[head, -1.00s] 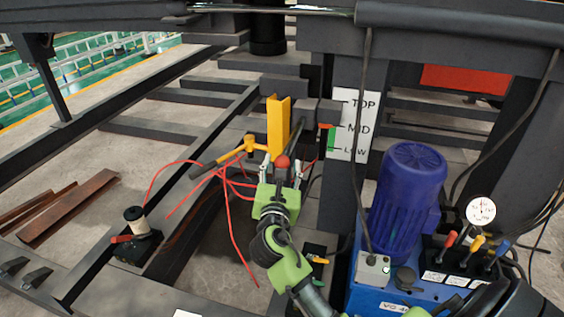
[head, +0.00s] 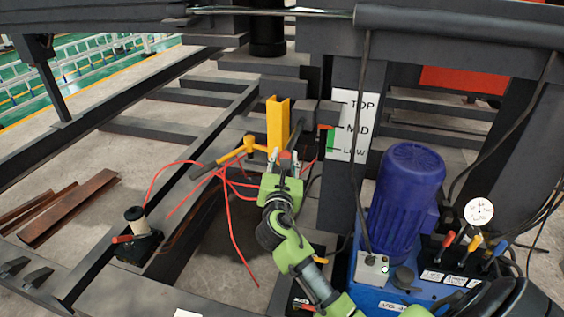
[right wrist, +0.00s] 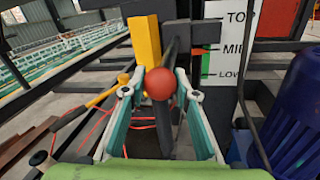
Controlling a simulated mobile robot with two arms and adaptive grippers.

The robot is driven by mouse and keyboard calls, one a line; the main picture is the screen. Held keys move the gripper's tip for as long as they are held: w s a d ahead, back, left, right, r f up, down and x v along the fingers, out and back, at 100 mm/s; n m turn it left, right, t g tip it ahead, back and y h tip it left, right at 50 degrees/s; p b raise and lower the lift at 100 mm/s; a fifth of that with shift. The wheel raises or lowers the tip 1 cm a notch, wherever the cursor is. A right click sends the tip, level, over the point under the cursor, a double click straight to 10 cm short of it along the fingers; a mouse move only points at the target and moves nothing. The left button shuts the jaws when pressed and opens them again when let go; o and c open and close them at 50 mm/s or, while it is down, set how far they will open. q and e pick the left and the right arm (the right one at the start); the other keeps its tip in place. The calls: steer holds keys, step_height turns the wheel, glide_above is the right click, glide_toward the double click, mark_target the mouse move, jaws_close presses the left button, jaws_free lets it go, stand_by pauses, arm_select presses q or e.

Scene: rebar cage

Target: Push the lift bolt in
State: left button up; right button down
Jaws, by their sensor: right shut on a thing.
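The lift bolt is a dark rod with a red ball knob (right wrist: 160,84), pointing away from me into a dark bracket beside a yellow upright plate (head: 277,122). In the head view a short stretch of the rod (head: 294,136) shows beyond my gripper. My right gripper (head: 286,160) is shut on the bolt at its knob end. In the right wrist view the knob sits between the two pale fingers. The gripper mostly hides the knob in the head view. My left gripper is not in view.
A TOP/MID/LOW scale (head: 350,125) stands right of the bolt. A blue motor (head: 405,200) with levers and a gauge is at right.

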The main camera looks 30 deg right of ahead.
steer(key=shift+w+d+r, duration=0.1)
steer(key=shift+w+d, duration=0.5)
steer(key=shift+d, duration=0.15)
steer(key=shift+r, duration=0.1)
steer(key=c, duration=1.6)
jaws_free()
steer(key=shift+c, duration=0.2)
steer(key=shift+o, duration=0.3)
steer(key=shift+w, duration=0.1)
steer(key=v, duration=1.2)
steer(key=shift+f, duration=0.2)
